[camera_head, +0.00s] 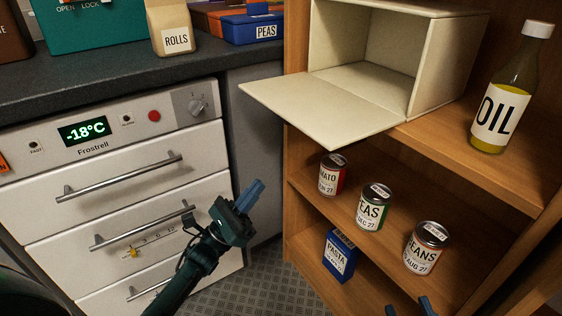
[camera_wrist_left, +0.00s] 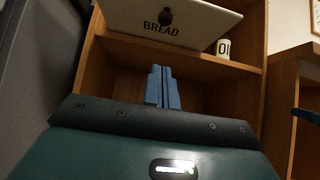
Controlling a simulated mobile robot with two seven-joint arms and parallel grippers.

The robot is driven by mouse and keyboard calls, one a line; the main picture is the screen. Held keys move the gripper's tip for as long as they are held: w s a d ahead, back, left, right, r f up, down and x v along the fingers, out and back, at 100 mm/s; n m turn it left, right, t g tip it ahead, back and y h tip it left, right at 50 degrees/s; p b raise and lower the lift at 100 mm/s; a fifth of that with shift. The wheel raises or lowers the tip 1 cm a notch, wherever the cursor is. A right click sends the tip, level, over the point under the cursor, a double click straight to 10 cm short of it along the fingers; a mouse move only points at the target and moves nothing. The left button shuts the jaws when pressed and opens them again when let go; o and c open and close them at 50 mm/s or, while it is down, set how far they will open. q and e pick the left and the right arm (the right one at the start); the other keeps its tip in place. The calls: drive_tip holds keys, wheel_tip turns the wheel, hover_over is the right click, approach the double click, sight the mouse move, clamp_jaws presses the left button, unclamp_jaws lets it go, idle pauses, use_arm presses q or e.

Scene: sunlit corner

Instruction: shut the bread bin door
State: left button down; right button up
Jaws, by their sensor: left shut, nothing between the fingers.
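The cream bread bin (camera_head: 440,60) stands on the upper shelf of the wooden unit, its inside empty where I can see. Its door (camera_head: 315,105) is open, folded down and sticking out past the shelf's front edge. In the left wrist view the door's outer face (camera_wrist_left: 195,30) shows from below, with BREAD lettering and a dark round knob (camera_wrist_left: 166,17). My left gripper (camera_head: 250,195) is shut and empty, lower than the door and apart from it. My right gripper (camera_head: 408,307) shows only its two separated fingertips at the bottom edge.
An oil bottle (camera_head: 502,95) stands right of the bin. Below are a tomato can (camera_head: 332,175), a peas can (camera_head: 372,208), a beans can (camera_head: 426,248) and a pasta box (camera_head: 340,255). The freezer drawers (camera_head: 120,180) stand left of my left gripper.

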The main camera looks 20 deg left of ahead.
use_arm(q)
drive_tip(key=s+a+r+x, duration=0.1)
drive_tip(key=r+x, duration=0.1)
drive_tip(key=x, duration=1)
drive_tip(key=shift+r+p, duration=0.35)
drive_tip(key=shift+p, duration=0.05)
drive_tip(key=shift+s, duration=0.1)
